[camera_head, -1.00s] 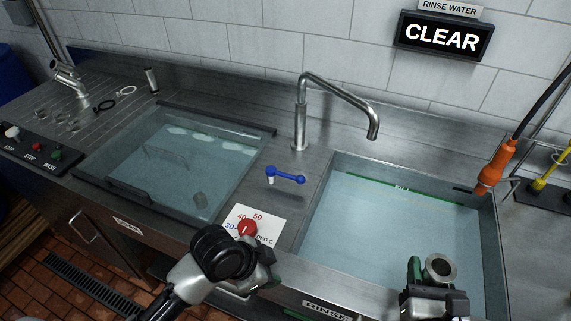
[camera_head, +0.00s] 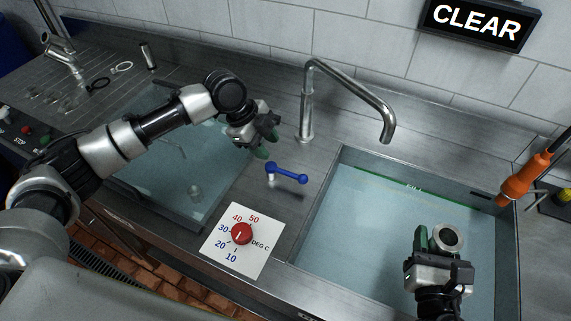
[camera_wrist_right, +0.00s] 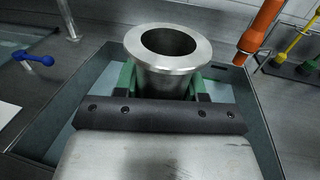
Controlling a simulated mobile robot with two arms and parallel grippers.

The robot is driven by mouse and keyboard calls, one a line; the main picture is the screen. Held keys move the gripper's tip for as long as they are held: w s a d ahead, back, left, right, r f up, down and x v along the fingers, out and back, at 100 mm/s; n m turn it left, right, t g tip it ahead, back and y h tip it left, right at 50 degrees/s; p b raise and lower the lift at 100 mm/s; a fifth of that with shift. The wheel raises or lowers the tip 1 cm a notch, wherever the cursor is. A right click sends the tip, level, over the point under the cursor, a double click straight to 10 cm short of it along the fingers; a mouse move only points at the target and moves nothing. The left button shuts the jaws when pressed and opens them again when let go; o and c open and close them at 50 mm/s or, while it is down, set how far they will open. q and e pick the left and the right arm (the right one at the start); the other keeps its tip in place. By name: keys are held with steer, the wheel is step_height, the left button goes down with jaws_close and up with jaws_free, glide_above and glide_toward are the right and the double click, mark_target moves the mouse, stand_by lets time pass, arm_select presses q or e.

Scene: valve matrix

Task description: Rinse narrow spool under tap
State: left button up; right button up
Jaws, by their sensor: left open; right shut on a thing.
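The narrow spool (camera_head: 449,239) is a hollow metal cylinder with a flanged rim. My right gripper (camera_head: 433,243) is shut on it and holds it upright over the right basin. The right wrist view shows the spool (camera_wrist_right: 168,52) between the green fingers, its open end up. The tap (camera_head: 346,80) has a curved metal spout whose end hangs over the back left of the right basin. The spool is in front of and right of the spout. The blue lever (camera_head: 287,173) is beside the tap's base. My left gripper (camera_head: 262,141) is open, just behind and left of the lever, apparently not touching it.
The right basin (camera_head: 345,215) holds clear water. The left basin (camera_head: 150,207) also holds water. A red temperature knob (camera_head: 241,233) sits on a white dial plate (camera_head: 262,262). An orange sprayer (camera_head: 524,178) stands at the right. A lit CLEAR sign (camera_head: 478,22) is on the wall.

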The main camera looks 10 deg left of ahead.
mark_target(287, 172)
arm_select(q)
steer(key=p+x, duration=0.1)
steer(key=x, duration=0.9)
steer(key=shift+w+d+f+p, duration=0.1)
steer(key=shift+f+p, duration=0.05)
steer(key=shift+p, duration=0.15)
jaws_close()
